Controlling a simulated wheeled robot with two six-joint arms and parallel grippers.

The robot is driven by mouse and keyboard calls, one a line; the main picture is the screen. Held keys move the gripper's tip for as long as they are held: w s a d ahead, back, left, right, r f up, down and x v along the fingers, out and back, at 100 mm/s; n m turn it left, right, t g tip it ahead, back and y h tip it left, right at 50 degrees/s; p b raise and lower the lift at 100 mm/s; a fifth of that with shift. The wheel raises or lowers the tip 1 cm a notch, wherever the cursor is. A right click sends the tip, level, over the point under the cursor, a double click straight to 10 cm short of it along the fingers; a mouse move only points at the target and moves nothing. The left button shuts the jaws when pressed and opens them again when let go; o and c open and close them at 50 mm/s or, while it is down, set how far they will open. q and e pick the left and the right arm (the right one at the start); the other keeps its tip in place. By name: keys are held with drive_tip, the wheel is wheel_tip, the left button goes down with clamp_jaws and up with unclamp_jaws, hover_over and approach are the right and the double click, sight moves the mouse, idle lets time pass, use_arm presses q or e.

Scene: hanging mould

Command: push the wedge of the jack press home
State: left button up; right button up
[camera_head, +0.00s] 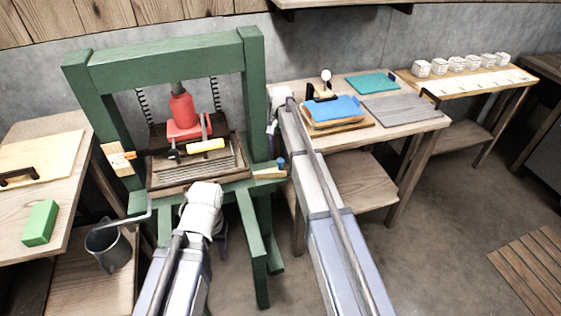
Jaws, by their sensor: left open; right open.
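The green-framed press (255,100) stands at centre left. A red jack (182,115) stands inside it on a red base, above a wooden tray with a ribbed bed (185,173). A yellow cylindrical piece (206,145) lies across the front of the jack. A pale wooden piece (268,174) with a blue knob beside it rests at the frame's right foot; I cannot tell for sure which piece is the wedge. My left gripper (205,190) is open before the tray's front edge, its fingers mostly hidden by the wrist. My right gripper (272,128) is open beside the right post.
A table (440,124) at right holds a blue sheet, a grey board and a teal slab. A left table (12,245) holds a green block (40,223). A grey bucket (108,247) is below.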

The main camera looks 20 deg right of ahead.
sight(280, 160)
wheel_tip(280, 160, down, 5)
drive_tip(key=b, duration=0.4)
drive_tip(key=shift+f, duration=0.15)
drive_tip(key=shift+c, duration=0.2)
clamp_jaws()
idle(1.0)
